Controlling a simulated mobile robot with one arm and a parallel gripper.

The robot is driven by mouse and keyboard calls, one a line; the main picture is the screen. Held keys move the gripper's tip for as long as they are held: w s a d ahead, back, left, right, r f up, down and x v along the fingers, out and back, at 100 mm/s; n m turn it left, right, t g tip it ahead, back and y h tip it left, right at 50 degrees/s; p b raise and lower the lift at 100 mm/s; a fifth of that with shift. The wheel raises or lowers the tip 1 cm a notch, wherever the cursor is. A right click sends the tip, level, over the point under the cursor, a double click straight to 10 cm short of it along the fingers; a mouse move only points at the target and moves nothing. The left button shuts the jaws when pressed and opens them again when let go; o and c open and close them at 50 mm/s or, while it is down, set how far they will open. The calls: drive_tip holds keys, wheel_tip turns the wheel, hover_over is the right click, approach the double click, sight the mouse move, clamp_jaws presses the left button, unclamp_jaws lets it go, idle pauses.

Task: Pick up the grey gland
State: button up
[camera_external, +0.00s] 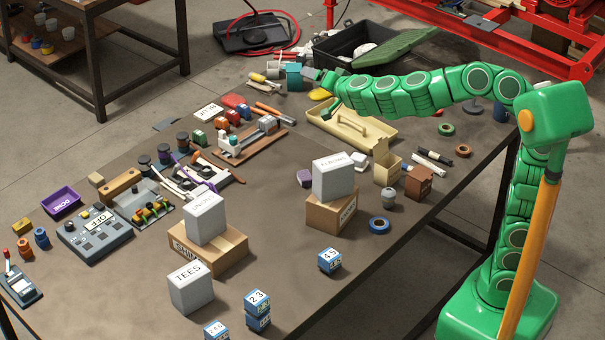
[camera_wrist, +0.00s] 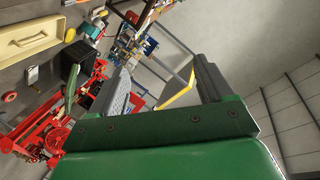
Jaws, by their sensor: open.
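A small grey rounded piece (camera_external: 389,197), which looks like the gland, stands on the bench near its front right edge. It is between the blue tape roll and the brown box. I cannot make it out in the wrist view. My gripper (camera_external: 321,80) is at the back of the bench, above the far end of the beige tray, well apart from the grey piece. In the wrist view my gripper (camera_wrist: 163,83) shows two grey fingers spread wide with nothing between them.
The beige tray (camera_external: 374,127), an open cream box (camera_external: 387,168) and a brown box (camera_external: 418,182) stand behind the grey piece. A blue tape roll (camera_external: 380,225) lies in front. A cardboard box (camera_external: 331,211) bearing a grey block (camera_external: 333,179) stands to its left.

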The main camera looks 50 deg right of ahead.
drive_tip(key=d+f+m+g+h, duration=0.2)
drive_tip(key=d+f+h, duration=0.1)
drive_tip(key=d+f, duration=0.1)
drive_tip(key=m+g+h, duration=0.4)
drive_tip(key=g+h, duration=0.3)
drive_tip(key=g, duration=0.4)
hover_over(386, 193)
drive_tip(key=a, duration=0.5)
wheel_tip(386, 193, down, 13)
drive_tip(key=f, duration=1.6)
drive_tip(key=s+f, duration=0.1)
drive_tip(key=f, duration=0.7)
drive_tip(key=shift+x, duration=1.25)
drive_tip(key=shift+f+x, duration=0.25)
drive_tip(key=shift+x, duration=2.4)
drive_tip(key=shift+a, duration=0.1)
drive_tip(key=c, duration=1.1)
